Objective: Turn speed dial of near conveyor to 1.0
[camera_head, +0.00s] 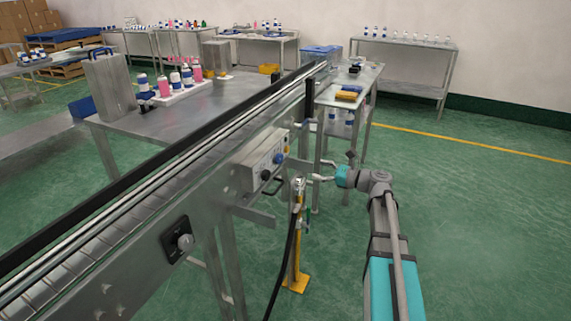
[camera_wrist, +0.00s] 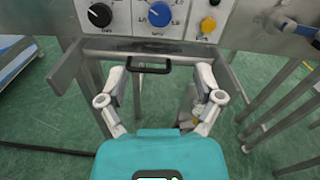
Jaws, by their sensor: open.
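The near conveyor (camera_head: 130,215) runs diagonally from lower left to upper middle. A grey control panel (camera_head: 251,177) is on its side. The printed labels are too small to read surely. My gripper (camera_head: 317,173) is to the right of the panel, apart from it. In the wrist view my gripper (camera_wrist: 164,80) is open and empty, below the dials.
A black handle (camera_wrist: 150,66) sticks out below the panel, between my fingers in the wrist view. A yellow post (camera_head: 295,262) with a hose stands below the panel. Another black knob plate (camera_head: 176,239) is on the conveyor's side. Green floor is clear at right.

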